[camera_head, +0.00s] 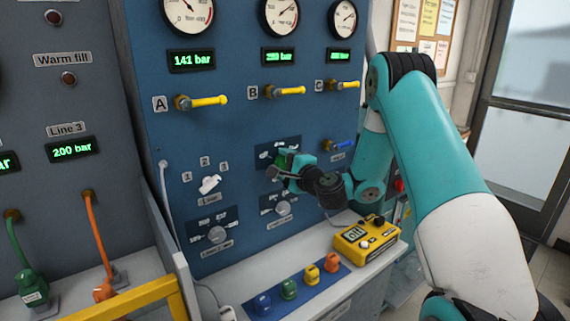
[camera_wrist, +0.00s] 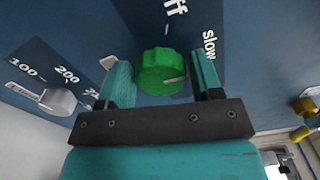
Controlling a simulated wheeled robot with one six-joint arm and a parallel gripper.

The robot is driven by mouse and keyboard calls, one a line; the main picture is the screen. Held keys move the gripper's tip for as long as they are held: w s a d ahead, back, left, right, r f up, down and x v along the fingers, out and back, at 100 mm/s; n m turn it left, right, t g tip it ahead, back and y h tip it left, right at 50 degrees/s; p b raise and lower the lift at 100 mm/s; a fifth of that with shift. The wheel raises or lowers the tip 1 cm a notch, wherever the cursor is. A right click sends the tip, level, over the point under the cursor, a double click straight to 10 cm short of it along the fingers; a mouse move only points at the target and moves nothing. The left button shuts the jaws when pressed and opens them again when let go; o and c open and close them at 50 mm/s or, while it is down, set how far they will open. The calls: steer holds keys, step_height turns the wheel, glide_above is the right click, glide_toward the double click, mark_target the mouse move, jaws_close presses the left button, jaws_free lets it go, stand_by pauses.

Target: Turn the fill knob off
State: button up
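In the head view the green knob (camera_head: 281,161) is partly hidden behind my gripper (camera_head: 284,166).
A grey knob (camera_wrist: 58,101) with a numbered scale sits left of my gripper in the wrist view. A white selector (camera_head: 209,184), grey knobs (camera_head: 217,234) and yellow valve levers (camera_head: 208,101) share the panel. A yellow box (camera_head: 366,240) stands on the ledge below.

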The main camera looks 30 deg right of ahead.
steer(key=c, duration=0.6)
steer(key=shift+o, duration=0.2)
steer(key=shift+f+n+b, duration=0.1)
steer(key=shift+n+b, duration=0.2)
steer(key=shift+b, duration=0.15)
steer(key=n+b, duration=0.2)
steer(key=b, duration=0.1)
steer(key=shift+f+n, duration=0.15)
steer(key=shift+n, duration=0.15)
steer(key=n+b, duration=0.3)
steer(key=b, duration=0.1)
steer(key=shift+n, duration=0.3)
steer(key=n+b, duration=0.4)
steer(key=b, duration=0.1)
steer(key=shift+n+b, duration=0.6)
steer(key=shift+b, duration=0.05)
steer(key=shift+r, duration=0.2)
